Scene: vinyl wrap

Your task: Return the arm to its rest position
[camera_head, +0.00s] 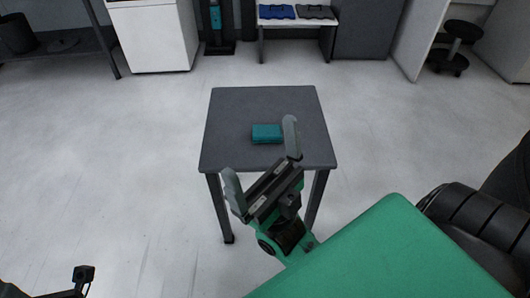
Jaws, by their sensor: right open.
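My right gripper (262,165) is open and empty, its two grey fingers spread wide. In the picture it overlaps the front edge of a small dark grey table (235,115). A folded teal item (266,133) lies on the tabletop, just beyond the gripper and apart from it as far as I can see. My green right arm comes in from the lower right. At the lower left corner only a small dark part of my left arm shows; its gripper fingers cannot be made out.
A white cabinet (152,38) stands at the back left. A bench (297,22) at the back holds a blue and a dark folded item. A black stool (455,48) stands at the far right. The pale floor around the table is clear.

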